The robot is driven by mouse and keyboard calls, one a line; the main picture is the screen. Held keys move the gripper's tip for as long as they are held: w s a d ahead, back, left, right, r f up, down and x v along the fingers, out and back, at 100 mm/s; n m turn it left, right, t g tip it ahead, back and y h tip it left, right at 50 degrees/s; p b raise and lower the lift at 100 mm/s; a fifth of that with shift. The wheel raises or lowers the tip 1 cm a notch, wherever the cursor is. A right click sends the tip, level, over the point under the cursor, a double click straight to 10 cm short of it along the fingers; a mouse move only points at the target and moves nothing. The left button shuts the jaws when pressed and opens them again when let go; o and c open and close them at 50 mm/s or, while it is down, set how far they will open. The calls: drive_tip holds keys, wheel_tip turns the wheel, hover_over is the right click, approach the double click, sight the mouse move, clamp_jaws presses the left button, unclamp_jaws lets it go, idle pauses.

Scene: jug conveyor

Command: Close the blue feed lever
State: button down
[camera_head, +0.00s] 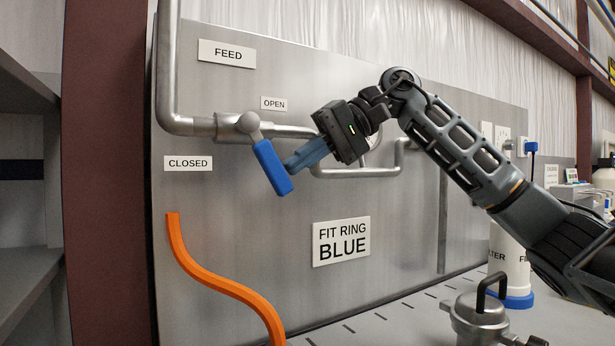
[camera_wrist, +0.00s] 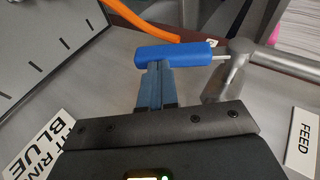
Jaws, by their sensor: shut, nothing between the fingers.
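The blue feed lever (camera_head: 272,167) hangs from a round metal hub on the pipe valve in the head view. It slants down and to the right, between the OPEN label (camera_head: 273,103) and the CLOSED label (camera_head: 188,163). My gripper (camera_head: 291,166) is on the lever's right side, its blue-grey fingers shut with nothing between them. In the wrist view the fingertips (camera_wrist: 158,70) reach the side of the blue handle (camera_wrist: 176,56), near its free end. They look to be touching it, though a small gap cannot be ruled out.
A FEED sign (camera_head: 227,54) and a FIT RING BLUE sign (camera_head: 341,241) are on the metal panel. An orange hose (camera_head: 220,281) runs below the CLOSED label. A metal lidded vessel (camera_head: 479,315) stands at lower right, near a white blue-based filter housing (camera_head: 511,262).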

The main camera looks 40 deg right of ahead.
sight(286, 180)
drive_tip(key=f+b, duration=0.1)
drive_tip(key=a+f+y+b, duration=0.1)
drive_tip(key=y+b, duration=0.1)
drive_tip(key=b, duration=0.1)
drive_tip(key=shift+w+a+f+t, duration=0.2)
drive_tip(key=shift+a+f+t, duration=0.1)
drive_tip(key=shift+f+t, duration=0.1)
drive_tip(key=shift+w+a+f+y+b, duration=0.1)
drive_tip(key=shift+a+f+y+b, duration=0.1)
drive_tip(key=shift+a+b, duration=0.45)
drive_tip(key=shift+w+a+f+y+b, duration=0.1)
drive_tip(key=shift+a+f+b, duration=0.2)
drive_tip(key=shift+b, duration=0.6)
drive_tip(key=shift+a+r, duration=0.15)
